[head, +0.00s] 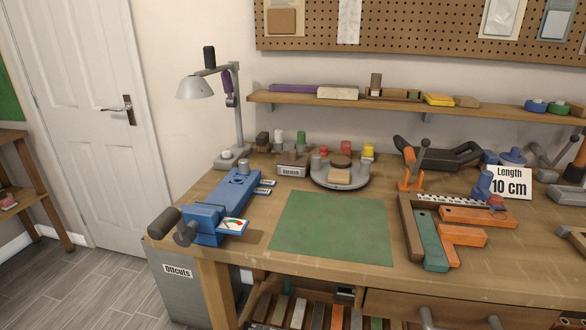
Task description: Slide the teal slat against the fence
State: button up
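The teal slat (431,241) lies flat on the workbench at the right, its long side running front to back. A brown wooden strip (409,228), which looks like the fence, lies along the slat's left side. The two are very close; I cannot tell whether they touch along their whole length. Orange slats (478,216) and an orange piece (455,236) lie just right of the teal slat. My gripper is not in view.
A green mat (332,228) lies bare at the bench's middle. A blue vise (218,206) is at the left, a round grey tray (340,184) behind the mat. A "Length 10 cm" sign (509,182) stands behind the slats. An offcuts bin (178,272) stands below left.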

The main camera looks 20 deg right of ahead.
aim_at(435, 259)
jog(key=i+j+z, duration=0.15)
jog(key=j, duration=0.4)
jog(key=i+j+z, duration=0.2)
jog(key=j, duration=0.3)
jog(key=i+j+z, duration=0.15)
jog(key=j, duration=0.4)
jog(key=j+z, duration=0.2)
jog(key=j, duration=0.4)
